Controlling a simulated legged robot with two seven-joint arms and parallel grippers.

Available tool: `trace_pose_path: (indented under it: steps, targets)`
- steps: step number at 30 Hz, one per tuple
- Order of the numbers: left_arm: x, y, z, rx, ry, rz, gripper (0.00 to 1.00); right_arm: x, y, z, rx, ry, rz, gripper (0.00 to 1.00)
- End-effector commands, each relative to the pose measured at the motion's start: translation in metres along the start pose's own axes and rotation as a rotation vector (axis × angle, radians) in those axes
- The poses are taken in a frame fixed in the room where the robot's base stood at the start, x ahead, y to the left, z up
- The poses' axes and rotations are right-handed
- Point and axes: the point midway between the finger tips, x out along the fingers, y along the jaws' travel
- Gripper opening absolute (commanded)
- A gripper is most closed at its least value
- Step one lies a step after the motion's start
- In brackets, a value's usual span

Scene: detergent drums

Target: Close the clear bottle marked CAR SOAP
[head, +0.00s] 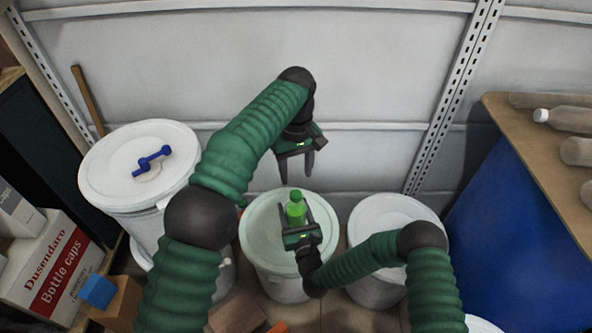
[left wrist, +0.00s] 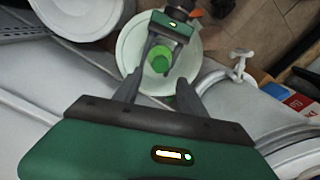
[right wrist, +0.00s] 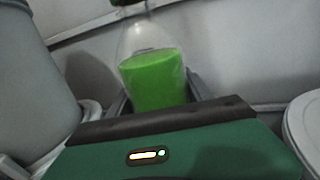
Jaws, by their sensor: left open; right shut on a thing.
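The clear bottle (head: 296,211) holds green liquid and stands about upright above a pale drum. A green cap-like top (head: 296,194) shows on it; I cannot tell how tightly it sits. My right gripper (head: 299,229) is shut around the bottle's body. In the right wrist view the bottle (right wrist: 153,78) has a clear upper part, and its top is cut off by the frame edge. No marking is readable. My left gripper (head: 296,168) is open and empty, pointing down above the bottle. In the left wrist view the bottle (left wrist: 161,61) lies between and beyond its fingers.
A pale drum (head: 254,252) stands under the bottle. A lidded white drum (head: 110,185) with a blue item (head: 152,163) is at left, another drum (head: 395,215) at right. A carton (head: 50,270) stands lower left.

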Motion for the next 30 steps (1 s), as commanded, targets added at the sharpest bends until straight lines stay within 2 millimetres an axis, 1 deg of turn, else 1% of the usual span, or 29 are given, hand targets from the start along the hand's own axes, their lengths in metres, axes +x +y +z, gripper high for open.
trace_pose_path:
  steps: [5,8,11,18,21,25,30]
  targets:
    - [0.001,0.0,0.0,0.002,0.0,0.0,0.49,0.0,-0.001,0.0,-0.001,0.001,-0.001,0.0]
    - [0.007,0.0,0.0,0.003,-0.001,-0.001,0.49,0.0,-0.001,0.0,-0.001,0.001,-0.001,0.0]
    - [0.021,-0.001,0.0,0.004,-0.002,-0.002,0.49,0.0,-0.001,0.0,-0.001,0.001,-0.001,0.0]
    - [0.062,-0.001,0.0,0.003,-0.002,-0.002,0.49,0.0,-0.001,0.0,-0.001,0.001,-0.001,0.0]
    - [0.074,-0.001,0.0,0.004,-0.001,-0.001,0.49,0.0,-0.001,0.0,-0.001,0.0,-0.001,0.0]
    - [0.08,0.0,0.0,0.004,0.0,0.0,0.49,0.0,-0.001,0.0,-0.001,0.001,-0.001,0.0]
    - [0.081,0.0,0.0,0.004,0.0,0.001,0.49,0.0,-0.001,0.0,-0.001,0.0,-0.001,0.0]
